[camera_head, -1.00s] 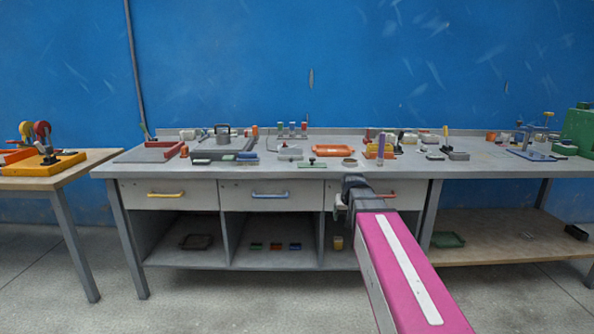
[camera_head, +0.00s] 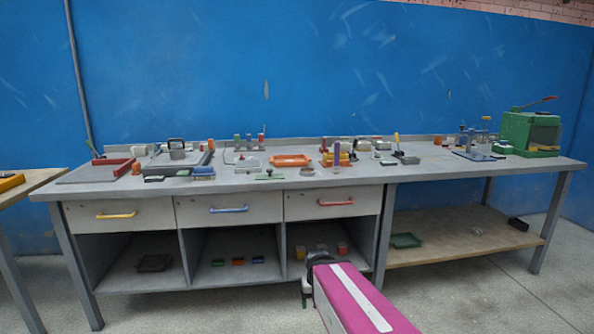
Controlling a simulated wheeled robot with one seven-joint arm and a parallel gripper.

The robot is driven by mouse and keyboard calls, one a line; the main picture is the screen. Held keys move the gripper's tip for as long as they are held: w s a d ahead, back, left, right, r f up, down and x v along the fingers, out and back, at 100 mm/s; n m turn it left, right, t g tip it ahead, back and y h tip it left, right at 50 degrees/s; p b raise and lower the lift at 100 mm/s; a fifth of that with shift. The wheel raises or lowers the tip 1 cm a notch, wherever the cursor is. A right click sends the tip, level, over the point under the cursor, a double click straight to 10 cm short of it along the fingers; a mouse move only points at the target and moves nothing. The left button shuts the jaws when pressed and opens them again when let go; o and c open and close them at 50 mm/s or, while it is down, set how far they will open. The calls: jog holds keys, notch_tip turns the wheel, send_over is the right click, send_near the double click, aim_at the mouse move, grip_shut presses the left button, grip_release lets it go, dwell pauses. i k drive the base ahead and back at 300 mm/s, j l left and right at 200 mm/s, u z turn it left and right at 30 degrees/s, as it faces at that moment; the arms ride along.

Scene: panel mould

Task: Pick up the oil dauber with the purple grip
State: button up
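An upright tool with a purple grip (camera_head: 337,151), which looks like the oil dauber, stands on the grey workbench (camera_head: 235,182), right of the orange tray. Its lower end is too small to make out clearly. My gripper (camera_head: 306,292) is at the end of my pink arm, low in front of the bench's open shelf and well below the bench top. It is apart from the purple-gripped tool. Its fingers are small and dark, and I cannot tell whether they are open or shut.
An orange tray (camera_head: 290,160) and a small round dish (camera_head: 307,172) are left of the purple grip. A yellow-handled tool (camera_head: 397,140) stands to its right. A red-handled drawer (camera_head: 333,203) and the bench's front edge are above my gripper. A green machine (camera_head: 530,133) stands far right.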

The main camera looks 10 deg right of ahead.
aim_at(336, 168)
jog(key=i+j+z, duration=0.1)
jog(key=i+z, duration=0.15)
jog(key=i+j+z, duration=0.1)
jog(key=i+z, duration=0.15)
jog(key=z, duration=0.95)
